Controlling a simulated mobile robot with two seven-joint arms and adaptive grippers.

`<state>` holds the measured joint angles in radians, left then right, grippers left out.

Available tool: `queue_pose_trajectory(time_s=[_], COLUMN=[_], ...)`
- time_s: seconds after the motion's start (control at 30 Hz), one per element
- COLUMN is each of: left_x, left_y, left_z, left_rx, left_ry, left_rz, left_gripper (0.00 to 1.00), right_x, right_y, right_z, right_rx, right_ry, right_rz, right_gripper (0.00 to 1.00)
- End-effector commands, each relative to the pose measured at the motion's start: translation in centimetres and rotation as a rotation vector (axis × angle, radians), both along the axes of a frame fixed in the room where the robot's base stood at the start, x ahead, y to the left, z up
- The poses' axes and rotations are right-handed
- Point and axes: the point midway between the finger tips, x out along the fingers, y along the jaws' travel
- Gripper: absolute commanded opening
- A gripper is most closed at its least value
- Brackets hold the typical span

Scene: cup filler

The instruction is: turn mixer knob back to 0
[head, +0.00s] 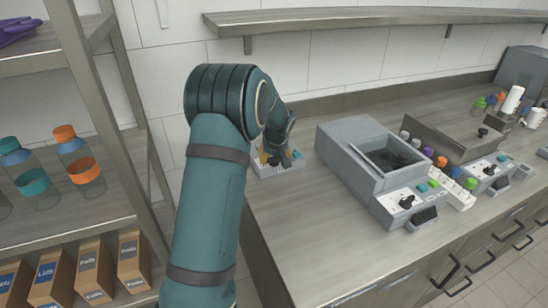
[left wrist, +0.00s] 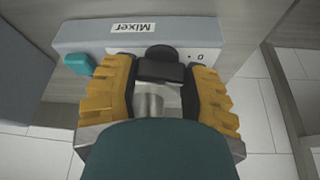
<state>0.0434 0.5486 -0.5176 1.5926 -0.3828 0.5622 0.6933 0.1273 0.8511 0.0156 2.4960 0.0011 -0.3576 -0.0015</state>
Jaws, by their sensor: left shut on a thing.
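The grey mixer panel, labelled "Mixer" (left wrist: 132,27), fills the upper part of the left wrist view, with its writing upside down. A black knob (left wrist: 160,53) stands on it, and a "0" mark shows just right of it. A teal button (left wrist: 78,64) is at the panel's left. My left gripper (left wrist: 160,72) has its yellow fingers on both sides of the knob, shut on it. In the head view my left gripper (head: 276,157) reaches down over the small mixer (head: 267,172) at the counter's left end, and my arm hides the knob. My right gripper is not in view.
A grey machine with an open basin (head: 350,140) stands to the right on the counter (head: 310,240), with another machine (head: 443,137) beyond it. A wall shelf (head: 330,19) runs above. A rack with bottles (head: 85,170) and boxes is at the left. The front counter is clear.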

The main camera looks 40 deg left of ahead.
Motion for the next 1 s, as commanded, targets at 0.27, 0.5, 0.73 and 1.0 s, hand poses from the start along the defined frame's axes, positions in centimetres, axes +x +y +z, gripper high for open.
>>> queue_pose_trajectory(time_s=[0.27,0.5,0.73,1.0], left_x=[-0.03,-0.09,-0.11,-0.11], left_y=[-0.09,-0.09,-0.06,-0.06], left_z=[-0.12,-0.18,-0.20,-0.21], left_rx=[-0.002,-0.002,-0.002,-0.004], left_ry=[0.004,0.005,0.005,0.005], left_rz=[0.151,0.209,0.221,0.220], left_gripper=[0.12,0.12,0.12,0.60], right_x=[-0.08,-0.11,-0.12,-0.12], right_y=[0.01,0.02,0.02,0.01], right_z=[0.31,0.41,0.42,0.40], right_rx=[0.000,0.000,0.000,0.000], right_ry=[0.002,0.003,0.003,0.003], right_rz=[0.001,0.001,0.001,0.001], right_gripper=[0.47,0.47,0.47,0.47])
